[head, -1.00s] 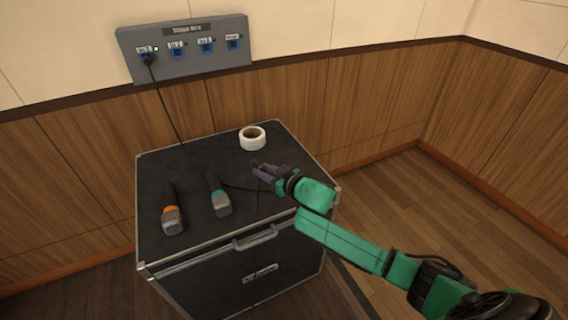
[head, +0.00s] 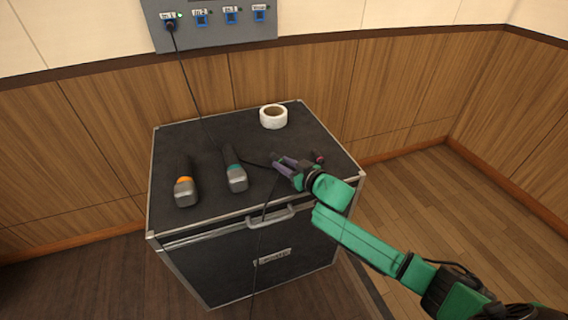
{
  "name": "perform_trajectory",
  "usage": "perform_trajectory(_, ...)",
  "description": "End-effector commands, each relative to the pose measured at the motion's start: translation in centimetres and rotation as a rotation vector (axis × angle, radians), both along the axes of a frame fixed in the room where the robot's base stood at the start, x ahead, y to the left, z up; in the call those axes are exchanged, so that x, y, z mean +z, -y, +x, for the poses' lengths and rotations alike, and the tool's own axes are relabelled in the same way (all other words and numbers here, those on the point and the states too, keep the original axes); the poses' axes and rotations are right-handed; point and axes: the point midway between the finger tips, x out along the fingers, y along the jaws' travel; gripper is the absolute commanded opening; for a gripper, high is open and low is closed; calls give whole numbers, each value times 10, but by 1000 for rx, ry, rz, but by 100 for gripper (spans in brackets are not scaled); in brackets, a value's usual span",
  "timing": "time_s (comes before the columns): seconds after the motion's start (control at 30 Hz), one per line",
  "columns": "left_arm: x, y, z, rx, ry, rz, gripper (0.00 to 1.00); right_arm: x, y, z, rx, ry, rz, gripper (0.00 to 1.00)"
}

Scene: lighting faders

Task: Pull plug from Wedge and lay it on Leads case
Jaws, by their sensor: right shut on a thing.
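The black case (head: 215,128), which I take for the Leads case, stands against the wall; its front label is too blurred to read. My right gripper (head: 279,163) is low over the right part of its top, shut on what appears to be the plug. The hand and fingers hide most of the held thing. A small dark piece with a pinkish-red end (head: 318,157) shows just beyond the hand; I cannot tell whether it belongs to the held plug. A thin dark cable (head: 267,205) runs from near the fingers down the case front.
An orange-ringed microphone (head: 185,187) and a teal-ringed microphone (head: 235,172) lie on the case's left half. A white tape roll (head: 273,117) sits at the back. A wall stage box (head: 216,36) has a black plug (head: 171,27) in its leftmost socket.

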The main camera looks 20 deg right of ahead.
Motion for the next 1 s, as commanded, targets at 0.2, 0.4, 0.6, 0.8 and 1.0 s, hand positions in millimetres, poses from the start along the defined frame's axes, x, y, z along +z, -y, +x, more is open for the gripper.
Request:
perform_trajectory(0.2,0,0,-1,0,-1,0,63,1,0,0,0,0,0,67)
perform_trajectory(0.4,0,-1,-1,0,-2,0,63,0,0,0,0,0,0,67)
perform_trajectory(0.6,2,-1,-1,0,-2,0,63,2,3,-8,0,-2,0,67)
perform_trajectory(0.8,7,-1,-1,0,-2,1,63,12,17,-45,0,-5,-2,67)
perform_trajectory(1.0,12,-1,-1,0,-2,1,63,25,33,-89,1,-6,-1,67)
